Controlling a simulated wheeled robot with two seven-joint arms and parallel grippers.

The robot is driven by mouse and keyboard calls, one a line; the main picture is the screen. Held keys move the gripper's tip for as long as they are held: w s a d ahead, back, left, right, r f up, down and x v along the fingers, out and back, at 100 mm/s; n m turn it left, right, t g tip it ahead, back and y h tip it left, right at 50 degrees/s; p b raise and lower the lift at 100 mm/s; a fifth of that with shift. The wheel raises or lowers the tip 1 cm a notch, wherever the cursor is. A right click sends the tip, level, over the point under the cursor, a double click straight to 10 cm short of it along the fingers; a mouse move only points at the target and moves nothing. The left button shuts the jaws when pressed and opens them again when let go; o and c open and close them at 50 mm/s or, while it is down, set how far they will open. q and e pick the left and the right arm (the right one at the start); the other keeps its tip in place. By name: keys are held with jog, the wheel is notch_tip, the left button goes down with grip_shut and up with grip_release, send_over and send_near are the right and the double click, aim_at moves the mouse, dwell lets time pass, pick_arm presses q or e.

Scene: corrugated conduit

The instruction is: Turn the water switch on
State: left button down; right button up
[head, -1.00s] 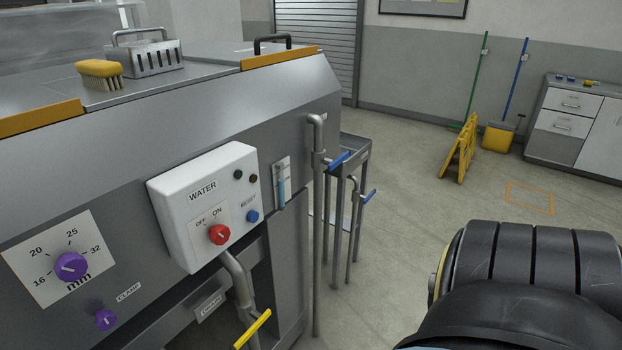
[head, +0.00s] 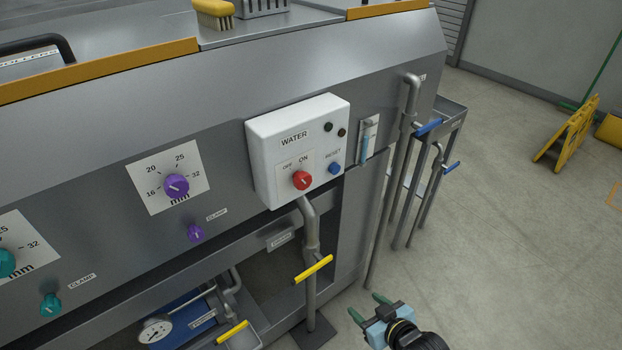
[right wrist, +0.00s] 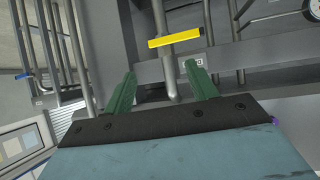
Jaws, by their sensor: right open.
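The white WATER box (head: 262,150) is mounted on the front of the grey machine. Its red rotary switch (head: 302,181) sits below the OFF and ON labels. The knob's pointer is too small to read surely. A blue RESET button (head: 334,168) is to its right. My right gripper (head: 368,307) is open and empty, low and to the right of the box, apart from it. In the right wrist view its green fingers (right wrist: 157,88) are spread, with the yellow-handled pipe (right wrist: 174,40) beyond them. My left gripper is not in view.
A yellow valve handle (head: 314,269) crosses the pipe under the box. Purple knobs (head: 176,186) are to the left. Vertical pipes with blue handles (head: 429,126) stand to the right. The floor (head: 520,250) at right is clear, with a yellow folding sign (head: 567,132) farther back.

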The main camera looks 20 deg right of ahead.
jog(key=w+a+r+t+y, duration=0.2)
jog(key=w+r+t, duration=0.15)
jog(key=r, duration=1.15)
jog(key=n+t+y+p, duration=0.2)
send_near(305, 183)
jog(key=x, duration=0.8)
jog(key=shift+w, duration=0.3)
jog(key=c, duration=1)
